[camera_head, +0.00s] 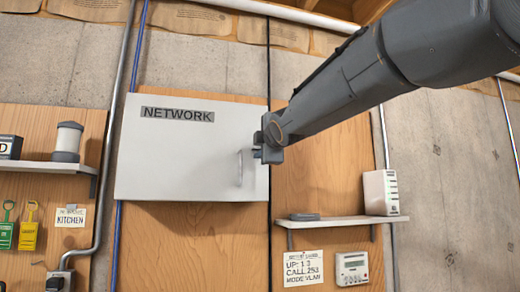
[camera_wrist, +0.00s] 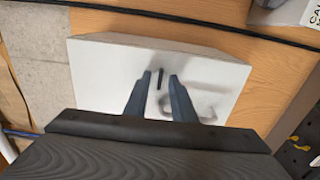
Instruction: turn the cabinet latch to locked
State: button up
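The white cabinet (camera_head: 175,165) labelled NETWORK hangs on the wooden panel, its door closed. A pale handle (camera_head: 240,168) is near the door's right edge. In the wrist view the cabinet (camera_wrist: 105,75) shows a small dark latch bar (camera_wrist: 160,77), nearly upright in that picture, with the curved handle (camera_wrist: 208,107) to its right. My gripper (camera_wrist: 158,82) is open and empty, its two fingertips on either side of the latch in that picture; I cannot tell how far from the door they are. In the head view my gripper (camera_head: 259,148) is at the door's right edge and hides the latch.
A shelf (camera_head: 345,218) with a white device (camera_head: 380,192) is at the lower right. A left shelf (camera_head: 45,167) holds a jar (camera_head: 67,141). A grey conduit (camera_head: 112,150) runs beside the cabinet. The panel below the cabinet is bare.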

grip_shut()
jog(key=shift+m, duration=0.3)
jog(key=m+b, duration=0.1)
jog(key=m, duration=0.2)
jog(key=shift+m, duration=0.4)
jog(key=m+b, duration=0.2)
jog(key=m, duration=0.1)
jog(key=shift+f+m+b, duration=0.15)
jog(key=shift+m+b, duration=0.15)
jog(key=m+b, duration=0.4)
jog(key=m, duration=0.1)
jog(key=shift+m+b, duration=1.3)
jog(key=shift+m, duration=1.2)
